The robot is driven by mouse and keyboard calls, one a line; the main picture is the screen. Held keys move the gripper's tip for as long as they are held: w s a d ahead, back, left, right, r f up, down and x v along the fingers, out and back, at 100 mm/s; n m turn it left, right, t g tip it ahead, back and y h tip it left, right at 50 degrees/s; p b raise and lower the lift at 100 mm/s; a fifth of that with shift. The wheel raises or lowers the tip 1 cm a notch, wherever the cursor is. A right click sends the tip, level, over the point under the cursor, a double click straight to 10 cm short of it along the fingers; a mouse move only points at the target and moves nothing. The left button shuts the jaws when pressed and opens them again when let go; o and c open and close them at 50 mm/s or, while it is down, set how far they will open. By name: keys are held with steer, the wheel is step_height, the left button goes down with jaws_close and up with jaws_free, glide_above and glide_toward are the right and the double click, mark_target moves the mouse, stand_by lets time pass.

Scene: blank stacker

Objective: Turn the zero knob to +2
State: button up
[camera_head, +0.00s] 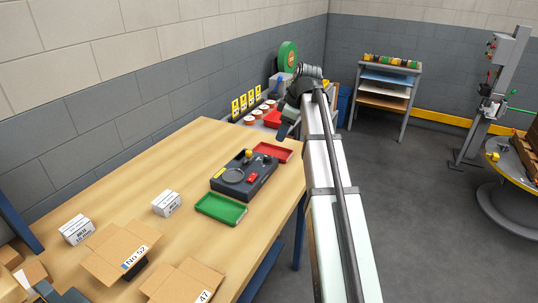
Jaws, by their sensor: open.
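A dark grey device (262,184) sits on the wooden table, with a round plate (232,176) and a small red part (252,178) on top. A yellow part (248,154) stands up at its back, and a small dark knob-like part (267,159) is at its back right. I cannot tell for sure which of these is the zero knob, and no scale marks can be read. My gripper (283,131) is open above the table's far right edge, beyond and to the right of the device, apart from it. Its fingers are small and partly hidden by my arm.
A green tray (221,209) lies in front of the device and a red tray (273,151) behind it. White boxes (166,203) and open cartons (120,250) stand at the front left. Yellow cards (244,103) and small round tubs line the back. The table's middle left is clear.

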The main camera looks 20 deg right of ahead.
mark_target(268, 156)
steer(key=w+a+f+m, duration=0.1)
steer(key=f, duration=0.3)
steer(key=w+a+f+m, duration=0.1)
steer(key=w+f, duration=0.1)
steer(key=f, duration=0.2)
steer(key=w+a+f+m, duration=0.1)
steer(key=w+f, duration=0.1)
steer(key=f, duration=0.2)
steer(key=shift+a+f+m, duration=0.2)
steer(key=shift+a+m, duration=0.2)
steer(key=shift+c, duration=0.3)
steer(key=c, duration=1)
